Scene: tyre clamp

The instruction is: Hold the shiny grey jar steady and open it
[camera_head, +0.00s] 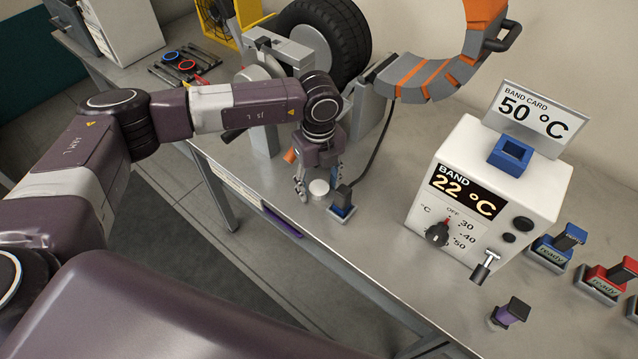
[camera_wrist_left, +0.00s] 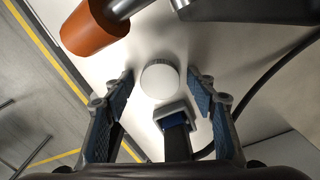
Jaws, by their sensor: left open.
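A small pale grey round jar (camera_head: 319,188) stands on the metal bench near its front edge. From above in the left wrist view, its light round top (camera_wrist_left: 159,79) fills the gap ahead of my fingers. I cannot tell where its lid begins. My left gripper (camera_head: 316,181) points down at the jar with its fingers apart. In the left wrist view the open left gripper (camera_wrist_left: 160,76) has one blue-padded finger on each side of the jar, and no contact shows. My right gripper is in neither view.
A tyre (camera_head: 325,40) on a stand and an orange-grey curved clamp (camera_head: 430,75) are behind. A white control box (camera_head: 480,190) stands right. An orange handle (camera_wrist_left: 92,32) lies near the jar.

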